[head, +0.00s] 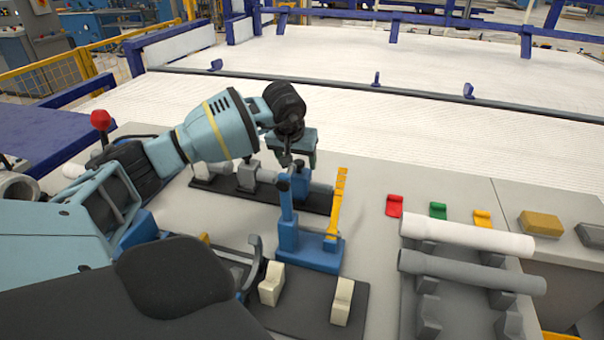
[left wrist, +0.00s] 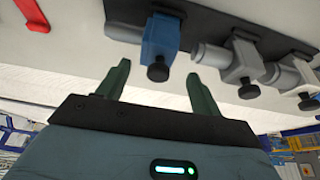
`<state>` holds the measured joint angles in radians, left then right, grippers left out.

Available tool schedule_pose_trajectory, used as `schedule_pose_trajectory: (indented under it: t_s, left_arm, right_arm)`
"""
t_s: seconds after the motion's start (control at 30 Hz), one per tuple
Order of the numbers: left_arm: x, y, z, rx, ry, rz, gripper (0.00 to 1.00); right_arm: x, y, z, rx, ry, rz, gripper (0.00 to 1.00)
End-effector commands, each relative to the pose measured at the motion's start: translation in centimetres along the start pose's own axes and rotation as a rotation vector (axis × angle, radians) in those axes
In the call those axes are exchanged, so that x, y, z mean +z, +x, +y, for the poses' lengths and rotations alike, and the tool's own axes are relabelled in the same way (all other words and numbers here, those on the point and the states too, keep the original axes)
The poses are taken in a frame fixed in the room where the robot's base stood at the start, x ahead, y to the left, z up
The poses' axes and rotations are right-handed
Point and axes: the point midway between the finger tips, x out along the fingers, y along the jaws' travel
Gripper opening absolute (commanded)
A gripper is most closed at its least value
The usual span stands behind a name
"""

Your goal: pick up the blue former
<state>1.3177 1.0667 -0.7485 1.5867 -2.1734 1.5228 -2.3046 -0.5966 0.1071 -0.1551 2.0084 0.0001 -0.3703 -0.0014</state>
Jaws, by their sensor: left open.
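A blue block with a black knob (left wrist: 161,36) stands in the row of grey blocks on a black plate; I take it for the blue former. In the head view the blue block (head: 302,168) is partly hidden by my gripper. My left gripper (head: 286,158) is above the bench close to it, jaws open. In the left wrist view the two dark green fingers of my left gripper (left wrist: 159,75) are apart with nothing held. The knob shows between the fingertips in the picture; contact cannot be told. My right gripper is not in view.
A blue stand with a yellow upright (head: 318,250) is in front. Grey blocks with pipe pieces (left wrist: 238,60) adjoin the blue block. A white pipe (head: 465,236) and a grey pipe (head: 470,271) lie on supports at right. Bare bench lies between.

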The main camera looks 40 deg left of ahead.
Motion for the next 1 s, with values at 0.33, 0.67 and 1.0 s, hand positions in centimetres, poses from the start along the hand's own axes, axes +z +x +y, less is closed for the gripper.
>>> schedule_pose_trajectory:
  t_s: [0.33, 0.67, 1.0]
  left_arm:
    - [0.3, 3.4, 0.1, 0.001, -0.001, -0.002, 0.65]
    - [0.3, 5.1, 0.0, 0.002, 0.000, 0.002, 0.65]
    - [0.3, 5.1, 0.0, 0.001, 0.000, 0.001, 0.34]
  right_arm:
    - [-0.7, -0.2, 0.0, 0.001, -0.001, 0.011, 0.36]
    - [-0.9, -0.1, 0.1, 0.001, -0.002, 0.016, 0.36]
    - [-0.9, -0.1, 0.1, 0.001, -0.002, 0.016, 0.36]
